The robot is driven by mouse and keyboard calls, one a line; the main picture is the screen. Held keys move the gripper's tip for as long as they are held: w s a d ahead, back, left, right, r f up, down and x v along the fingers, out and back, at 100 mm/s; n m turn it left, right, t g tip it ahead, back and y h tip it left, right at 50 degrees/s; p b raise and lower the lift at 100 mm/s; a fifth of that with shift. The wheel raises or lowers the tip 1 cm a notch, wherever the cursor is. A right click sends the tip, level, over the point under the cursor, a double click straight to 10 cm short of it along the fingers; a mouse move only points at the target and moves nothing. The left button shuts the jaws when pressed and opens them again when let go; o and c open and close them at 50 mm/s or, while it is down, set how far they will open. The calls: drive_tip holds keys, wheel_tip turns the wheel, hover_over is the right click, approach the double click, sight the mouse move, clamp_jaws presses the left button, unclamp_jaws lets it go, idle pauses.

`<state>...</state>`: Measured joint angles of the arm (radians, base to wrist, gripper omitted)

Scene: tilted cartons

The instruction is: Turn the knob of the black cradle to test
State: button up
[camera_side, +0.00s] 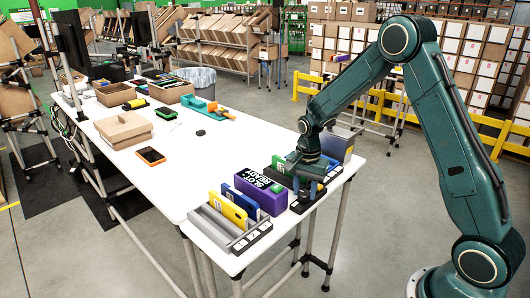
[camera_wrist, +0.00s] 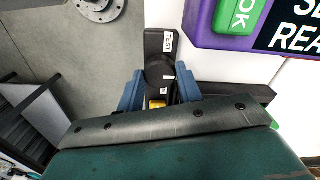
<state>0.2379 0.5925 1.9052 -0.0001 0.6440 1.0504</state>
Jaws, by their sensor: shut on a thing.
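The black cradle (camera_side: 300,207) stands near the front end of the white table, under my gripper. Its white TEST label (camera_wrist: 168,42) shows in the wrist view, just above the round black knob (camera_wrist: 159,74). My gripper (camera_wrist: 160,88) has its two blue fingers on either side of the knob, shut on it. It points down over the cradle in the side view (camera_side: 304,186). A small yellow patch (camera_wrist: 157,104) shows between the fingers, below the knob. The fingers and wrist hide part of the cradle, and I cannot tell which way the knob points.
A purple unit (camera_side: 268,197) with a black sign stands close beside the cradle; its green OK panel (camera_wrist: 239,12) shows in the wrist view. A grey rack (camera_side: 214,230) with yellow and blue items is to its left. Cartons (camera_side: 122,128) lie farther back; the table's middle is mostly clear.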

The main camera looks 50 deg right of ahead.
sight(305, 193)
drive_tip(key=shift+n, duration=0.4)
drive_tip(key=n, duration=0.3)
drive_tip(key=shift+n, duration=2.4)
drive_tip(key=o, duration=1)
wheel_tip(305, 193, up, 14)
